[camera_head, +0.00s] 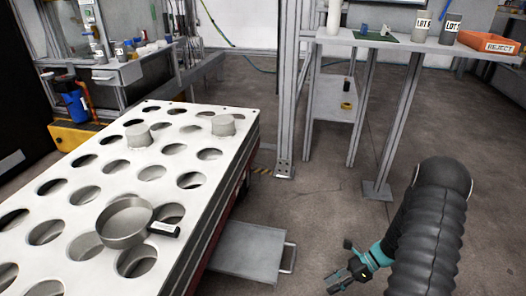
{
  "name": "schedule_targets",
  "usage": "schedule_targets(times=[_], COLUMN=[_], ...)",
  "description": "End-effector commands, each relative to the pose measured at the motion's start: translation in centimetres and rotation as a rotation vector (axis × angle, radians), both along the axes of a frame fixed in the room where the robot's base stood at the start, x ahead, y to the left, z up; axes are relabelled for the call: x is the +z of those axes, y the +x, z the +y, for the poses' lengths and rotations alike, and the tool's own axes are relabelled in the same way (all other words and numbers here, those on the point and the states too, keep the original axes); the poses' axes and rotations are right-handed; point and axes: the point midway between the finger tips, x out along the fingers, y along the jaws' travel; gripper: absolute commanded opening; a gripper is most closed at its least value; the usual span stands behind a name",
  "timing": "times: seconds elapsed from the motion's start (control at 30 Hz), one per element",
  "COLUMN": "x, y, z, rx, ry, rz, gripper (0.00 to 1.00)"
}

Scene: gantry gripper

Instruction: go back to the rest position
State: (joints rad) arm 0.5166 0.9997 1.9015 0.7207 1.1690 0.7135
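My gripper (338,281) hangs at the lower right in the head view, at the end of my dark ribbed arm with a teal wrist band. It is over the open floor, to the right of the perforated white table and apart from it. Nothing is visibly held in it. Its fingers are small and dark, so I cannot tell whether they are open or shut.
The white table (118,168) with round holes fills the left; a metal pan (124,222) and two grey cylinders (139,134) (223,125) are on it. A low metal step (247,252) is beside it. A bench (400,43) with a red REJECT tray (488,42) stands behind.

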Motion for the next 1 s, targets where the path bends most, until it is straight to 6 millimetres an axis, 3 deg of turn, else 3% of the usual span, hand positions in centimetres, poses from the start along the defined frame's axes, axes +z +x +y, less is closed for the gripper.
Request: schedule_targets(times=[0.03, 0.4, 1.0], x=[2.0, 13.1, 29.2], y=[-0.3, -2.9, -7.6], z=[-0.1, -0.4, 0.9], rx=[0.073, 0.588, 1.261], ry=[-0.027, -0.175, -0.428], rz=[-0.067, -0.468, -0.904], gripper=[0.39, 0.39, 0.39])
